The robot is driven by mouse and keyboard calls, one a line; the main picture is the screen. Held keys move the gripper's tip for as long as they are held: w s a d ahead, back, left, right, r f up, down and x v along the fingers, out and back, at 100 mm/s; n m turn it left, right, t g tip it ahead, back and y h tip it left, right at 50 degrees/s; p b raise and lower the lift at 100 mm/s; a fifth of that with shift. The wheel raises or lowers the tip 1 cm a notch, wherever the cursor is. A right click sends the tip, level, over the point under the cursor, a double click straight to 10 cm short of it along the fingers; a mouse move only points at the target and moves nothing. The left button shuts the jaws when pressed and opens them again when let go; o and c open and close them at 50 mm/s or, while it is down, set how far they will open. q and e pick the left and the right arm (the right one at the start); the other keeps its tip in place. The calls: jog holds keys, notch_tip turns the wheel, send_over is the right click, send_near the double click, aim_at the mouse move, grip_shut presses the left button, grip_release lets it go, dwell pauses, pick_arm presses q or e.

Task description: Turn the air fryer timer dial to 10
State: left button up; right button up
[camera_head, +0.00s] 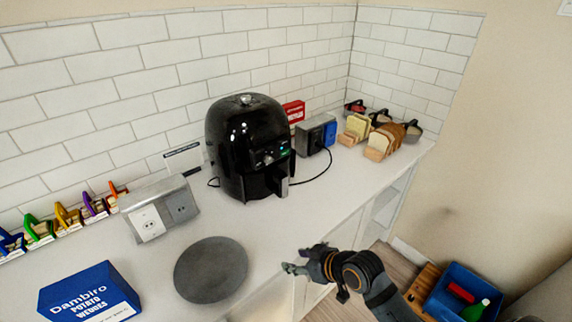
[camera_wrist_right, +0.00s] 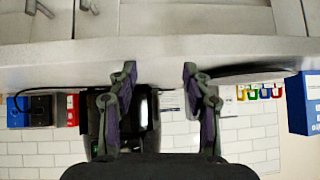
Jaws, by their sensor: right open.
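The black air fryer (camera_head: 232,130) stands upright on the counter against the tiled wall. Its front control panel with small dials (camera_head: 267,157) and a green light faces right and forward; the dial marks are too small to read. Its drawer handle (camera_head: 281,187) sticks out below. My right gripper (camera_head: 291,268) is open and empty at the counter's front edge, below and in front of the air fryer, not touching it. In the right wrist view, which is upside down, the open fingers (camera_wrist_right: 160,75) partly cover the air fryer (camera_wrist_right: 145,122). My left gripper is not in view.
A round grey plate (camera_head: 211,270) and a blue potato wedges box (camera_head: 88,294) lie on the counter's left. A socket box (camera_head: 160,209) stands left of the fryer. A cable runs right to another box (camera_head: 315,134), near bread slices (camera_head: 378,140).

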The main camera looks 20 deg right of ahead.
jog(key=w+r+t+y, duration=0.3)
jog(key=w+r+t, duration=0.1)
jog(key=w+r, duration=0.4)
jog(key=m+t, duration=0.2)
jog(key=t, duration=0.2)
send_near(270, 161)
jog(key=p+x, duration=0.1)
jog(key=x, duration=0.2)
jog(key=p+x, duration=0.1)
jog(key=x, duration=0.3)
jog(key=shift+r, duration=0.2)
jog(key=shift+w+a+f, duration=0.1)
jog(key=shift+w+a, duration=0.1)
jog(key=shift+w, duration=0.2)
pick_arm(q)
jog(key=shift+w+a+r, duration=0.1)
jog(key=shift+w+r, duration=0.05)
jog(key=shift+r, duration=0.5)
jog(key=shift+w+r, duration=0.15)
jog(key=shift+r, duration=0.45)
pick_arm(e)
grip_shut()
